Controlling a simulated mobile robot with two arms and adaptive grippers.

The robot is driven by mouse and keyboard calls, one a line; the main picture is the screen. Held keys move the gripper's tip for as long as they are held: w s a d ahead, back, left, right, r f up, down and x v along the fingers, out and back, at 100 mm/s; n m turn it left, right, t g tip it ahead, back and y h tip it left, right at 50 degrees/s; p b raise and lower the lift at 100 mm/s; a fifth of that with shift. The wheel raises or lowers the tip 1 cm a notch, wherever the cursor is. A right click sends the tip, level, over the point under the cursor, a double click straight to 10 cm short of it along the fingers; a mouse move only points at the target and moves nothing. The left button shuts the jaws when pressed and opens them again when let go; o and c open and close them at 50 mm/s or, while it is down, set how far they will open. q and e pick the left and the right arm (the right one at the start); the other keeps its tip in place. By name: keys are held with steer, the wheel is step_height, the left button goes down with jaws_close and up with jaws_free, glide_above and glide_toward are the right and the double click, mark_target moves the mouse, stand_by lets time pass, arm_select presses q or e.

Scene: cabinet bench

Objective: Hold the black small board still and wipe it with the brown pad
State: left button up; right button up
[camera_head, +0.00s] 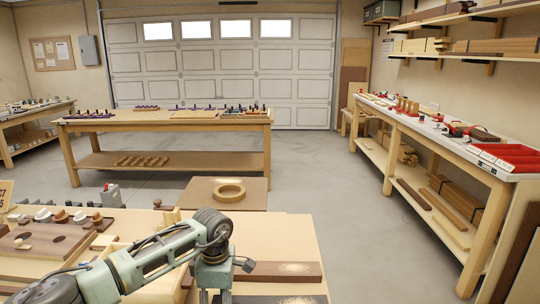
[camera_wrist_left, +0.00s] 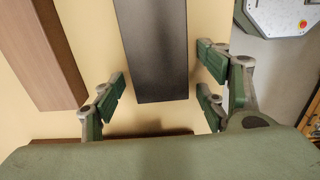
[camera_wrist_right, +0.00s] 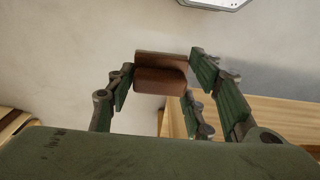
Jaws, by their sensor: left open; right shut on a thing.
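The black small board (camera_wrist_left: 152,50) is a long dark strip lying on the pale bench top. In the head view only its far part (camera_head: 262,299) shows at the bottom edge. My left gripper (camera_wrist_left: 163,85) is open, with its fingers on either side of the board near one end and gaps between; it also shows in the head view (camera_head: 214,272), partly hidden by its own wrist. The brown pad (camera_wrist_right: 160,80) is a small reddish-brown block between the fingers of my right gripper (camera_wrist_right: 163,76), which is shut on it. The right gripper is not in the head view.
A brown board (camera_head: 265,272) with a pale patch lies just beyond the black one. A wooden ring (camera_head: 229,190) sits on a brown block behind. Racks with knobs and small parts (camera_head: 60,215) crowd the bench's left.

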steer(key=shift+r, duration=0.1)
steer(key=w+a+r, duration=0.4)
steer(key=w+r, duration=0.4)
steer(key=w, duration=0.1)
steer(key=w+a+r, duration=0.4)
steer(key=w+r, duration=0.4)
steer(key=w, duration=0.2)
steer(key=w+a+r, duration=0.4)
steer(key=w+r, duration=0.3)
steer(key=w, duration=0.2)
step_height(320, 180, down, 8)
steer(key=shift+f, duration=0.1)
steer(key=d+f, duration=0.1)
steer(key=d, duration=0.1)
steer(key=d+f, duration=0.1)
steer(key=d, duration=0.1)
steer(key=d+f, duration=0.1)
steer(key=shift+d+f, duration=0.1)
steer(key=shift+d, duration=0.3)
steer(key=a, duration=1.1)
steer(key=shift+a, duration=0.3)
steer(key=d, duration=1.1)
steer(key=shift+d, duration=0.3)
arm_select(q)
steer(key=shift+c, duration=0.3)
steer(key=c, duration=1)
